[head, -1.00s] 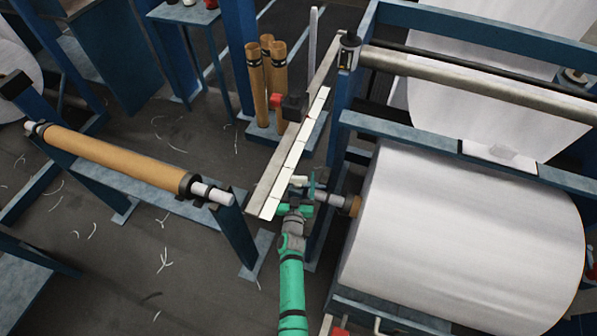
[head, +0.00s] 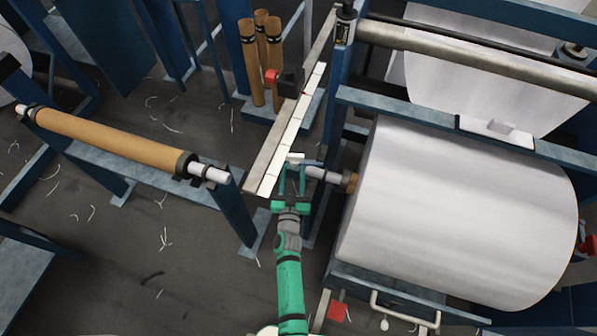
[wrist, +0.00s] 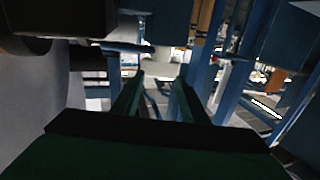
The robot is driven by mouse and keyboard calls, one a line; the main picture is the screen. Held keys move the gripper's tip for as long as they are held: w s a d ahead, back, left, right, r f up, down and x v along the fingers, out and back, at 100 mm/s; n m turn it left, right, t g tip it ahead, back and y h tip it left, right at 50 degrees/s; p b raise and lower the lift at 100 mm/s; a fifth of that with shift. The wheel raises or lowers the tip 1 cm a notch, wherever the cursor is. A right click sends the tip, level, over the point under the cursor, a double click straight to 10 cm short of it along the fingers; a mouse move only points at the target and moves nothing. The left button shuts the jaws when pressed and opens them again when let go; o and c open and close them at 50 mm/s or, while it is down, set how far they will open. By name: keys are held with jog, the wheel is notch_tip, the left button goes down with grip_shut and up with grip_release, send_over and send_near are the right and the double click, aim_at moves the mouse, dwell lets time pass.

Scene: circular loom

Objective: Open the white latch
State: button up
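The white latch (head: 295,158) shows as a small pale piece by the blue frame post, just beyond my fingertips in the head view. In the wrist view a pale block (wrist: 168,56), which looks like the latch, lies ahead between the fingers. My gripper (head: 291,169) is open, with its two green fingers apart and pointing at the latch. The wrist view also shows the open gripper (wrist: 158,82) with nothing between the fingers. I cannot tell whether a fingertip touches the latch.
A roller shaft end (head: 328,176) sits close to the right of my gripper, beside the big white roll (head: 455,220). A long white-marked bar (head: 290,132) runs beyond it. A brown-wrapped roller (head: 105,142) lies left.

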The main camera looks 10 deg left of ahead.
aim_at(312, 165)
jog(key=shift+s+d+r+m, duration=0.1)
jog(key=shift+s+d+m, duration=0.4)
jog(key=shift+m, duration=0.5)
grip_shut()
jog(key=s+d+m+g, duration=0.1)
jog(key=s+d+m, duration=0.1)
jog(key=m, duration=0.2)
jog(key=s+d+m+g, duration=0.1)
jog(key=s+m, duration=0.2)
jog(key=m, duration=0.2)
jog(key=s+d+m+g, duration=0.1)
jog(key=s+d+m, duration=0.1)
jog(key=s+m, duration=0.1)
jog(key=shift+s+d+r+m, duration=0.25)
jog(key=shift+d+r+m, duration=0.1)
jog(key=shift+m, duration=0.55)
jog(key=w+f, duration=0.1)
jog(key=w, duration=0.3)
jog(key=w+f+m, duration=0.1)
jog(key=w, duration=0.3)
jog(key=w+f+m, duration=0.1)
jog(key=w, duration=0.3)
jog(key=shift+w+a+h, duration=0.15)
jog(key=shift+a+h, duration=0.1)
jog(key=shift+h, duration=0.05)
